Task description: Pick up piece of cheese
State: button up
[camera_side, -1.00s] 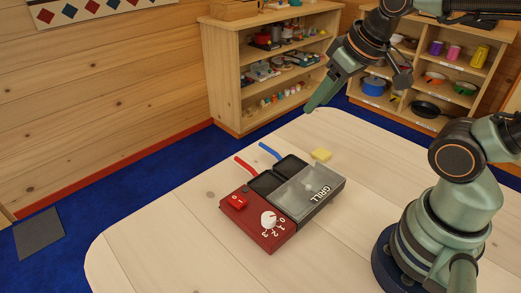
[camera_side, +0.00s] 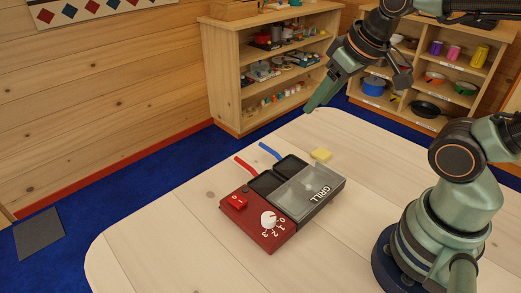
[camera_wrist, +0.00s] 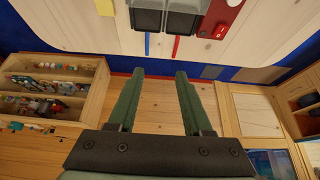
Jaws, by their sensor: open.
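The piece of cheese (camera_side: 321,154) is a small yellow block on the wooden table, just behind the grill's far right corner in the side view. My gripper (camera_side: 308,111) is in the air above the table's far edge, up and to the left of the cheese in that picture, and apart from it. In the wrist view my gripper (camera_wrist: 160,72) shows two green fingers spread apart with nothing between them.
A red and grey toy grill (camera_side: 282,203) stands on the table (camera_side: 160,235). Two small pans, one with a red handle (camera_side: 245,166) and one with a blue handle (camera_side: 269,150), sit at it. Shelves (camera_side: 241,85) stand behind. The table's left part is clear.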

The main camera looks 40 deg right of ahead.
jog(key=shift+o, duration=0.3)
jog(key=o, duration=0.6)
jog(key=n+g, duration=0.6)
jog(key=n, duration=1.2)
send_over(322, 153)
notch_tip(322, 153, down, 13)
jog(key=f, duration=0.6)
jog(key=shift+a+f, duration=0.15)
jog(key=shift+a, duration=0.2)
jog(key=shift+w+d+f, duration=0.1)
jog(key=shift+d+f, duration=0.1)
jog(key=shift+f, duration=1.2)
jog(key=shift+d+f, duration=0.15)
jog(key=shift+f, duration=1.2)
